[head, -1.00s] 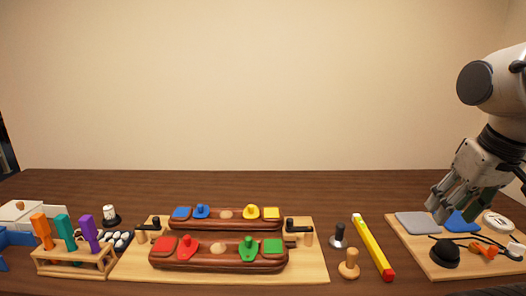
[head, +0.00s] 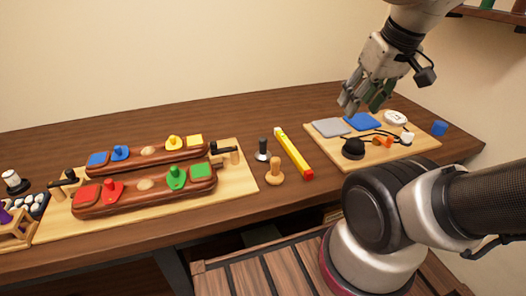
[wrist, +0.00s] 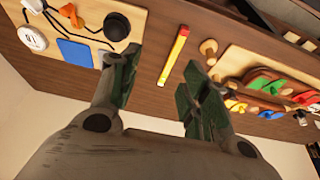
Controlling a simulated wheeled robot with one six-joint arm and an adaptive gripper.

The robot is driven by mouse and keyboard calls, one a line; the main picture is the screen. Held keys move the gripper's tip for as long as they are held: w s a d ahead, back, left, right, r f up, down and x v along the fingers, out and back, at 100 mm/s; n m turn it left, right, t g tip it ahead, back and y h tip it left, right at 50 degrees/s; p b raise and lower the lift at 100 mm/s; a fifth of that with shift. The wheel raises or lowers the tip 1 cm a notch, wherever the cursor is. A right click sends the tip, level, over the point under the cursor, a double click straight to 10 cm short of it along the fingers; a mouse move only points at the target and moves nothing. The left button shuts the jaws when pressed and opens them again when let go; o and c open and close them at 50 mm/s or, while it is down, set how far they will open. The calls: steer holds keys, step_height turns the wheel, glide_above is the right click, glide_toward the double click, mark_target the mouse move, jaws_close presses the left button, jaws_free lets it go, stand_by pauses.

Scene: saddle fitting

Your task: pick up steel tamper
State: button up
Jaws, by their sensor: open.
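The steel tamper (head: 262,150), with a black handle and a shiny metal base, stands upright on the brown table in the head view. It is just right of the board with the saddle pieces. A wooden tamper (head: 275,172) stands close in front of it. My gripper (head: 358,103) is open and empty, raised above the small board at the right, well right of the steel tamper. In the wrist view my two fingers (wrist: 157,75) are spread with nothing between them. There, the wooden tamper (wrist: 208,47) shows near one finger; I cannot make out the steel one clearly.
A yellow level-like bar (head: 293,153) with a red end lies right of the tampers. The right board (head: 425,146) holds grey and blue pads, a black dome, a cable and orange parts. The left board (head: 238,188) carries two brown saddle-like blocks with coloured pieces.

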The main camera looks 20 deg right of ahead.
steer(key=shift+o, duration=0.3)
steer(key=n+g+y, duration=0.1)
steer(key=n+g, duration=0.3)
steer(key=n, duration=1.1)
glide_above(264, 138)
steer(key=f, duration=1.3)
steer(key=shift+s+d, duration=0.1)
steer(key=shift+d, duration=0.3)
steer(key=shift+f+n, duration=0.1)
steer(key=shift+n, duration=0.2)
steer(key=f, duration=0.5)
steer(key=a+f, duration=0.1)
steer(key=f, duration=0.1)
steer(key=shift+f, duration=0.2)
